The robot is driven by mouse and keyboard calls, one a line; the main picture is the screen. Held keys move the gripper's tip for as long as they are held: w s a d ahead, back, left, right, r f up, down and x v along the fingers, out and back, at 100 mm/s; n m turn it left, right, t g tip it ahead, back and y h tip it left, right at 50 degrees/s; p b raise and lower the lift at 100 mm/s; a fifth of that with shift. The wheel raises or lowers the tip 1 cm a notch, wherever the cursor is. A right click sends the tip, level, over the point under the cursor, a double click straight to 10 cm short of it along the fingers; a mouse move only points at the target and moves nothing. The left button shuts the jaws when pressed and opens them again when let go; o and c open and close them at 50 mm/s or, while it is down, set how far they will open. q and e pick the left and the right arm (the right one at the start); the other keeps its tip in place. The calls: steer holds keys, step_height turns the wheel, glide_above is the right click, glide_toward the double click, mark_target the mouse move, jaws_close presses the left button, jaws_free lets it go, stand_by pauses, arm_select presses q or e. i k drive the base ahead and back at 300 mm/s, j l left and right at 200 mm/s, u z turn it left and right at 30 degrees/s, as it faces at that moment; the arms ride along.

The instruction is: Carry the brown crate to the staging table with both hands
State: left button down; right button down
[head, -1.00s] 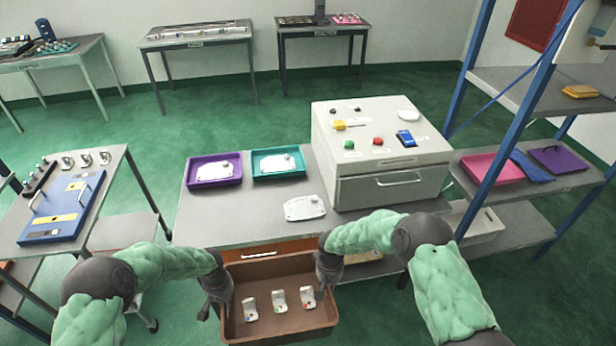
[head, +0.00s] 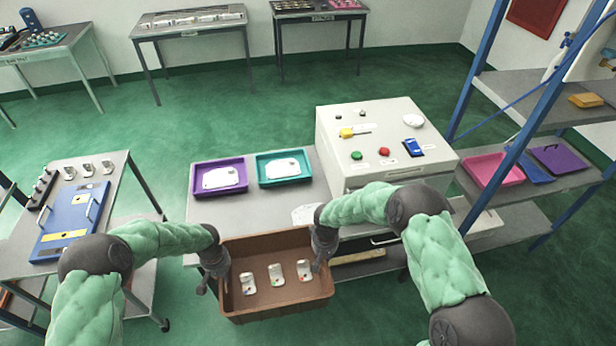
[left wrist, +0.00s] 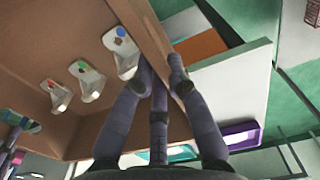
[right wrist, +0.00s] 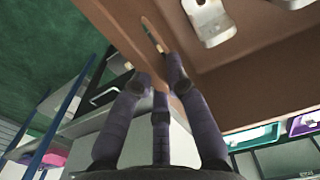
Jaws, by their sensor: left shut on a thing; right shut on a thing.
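The brown crate (head: 262,312) hangs in front of the workbench, with three white castings (head: 276,275) standing in it. My left gripper (head: 218,272) is shut on its left wall, and my right gripper (head: 322,250) is shut on its right wall. In the left wrist view, the fingers straddle the crate wall (left wrist: 150,40). In the right wrist view, the fingers close on the crate wall (right wrist: 120,30) beside a slot. The crate looks about level. Labels on the tables are too small to read, so I cannot tell which is the staging table.
The workbench (head: 250,212) carries a purple tray (head: 219,190), a teal tray (head: 284,181) and a white machine (head: 385,115). A side table (head: 120,185) with a blue fixture stands left. A blue-posted shelf (head: 530,95) stands right. Labelled tables (head: 190,30) stand behind open green floor.

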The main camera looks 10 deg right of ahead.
mark_target(243, 222)
steer(key=i+j, duration=0.2)
steer(key=i, duration=0.15)
steer(key=i+j, duration=0.15)
steer(key=i, duration=0.2)
steer(key=i+j, duration=0.2)
steer(key=i, duration=0.15)
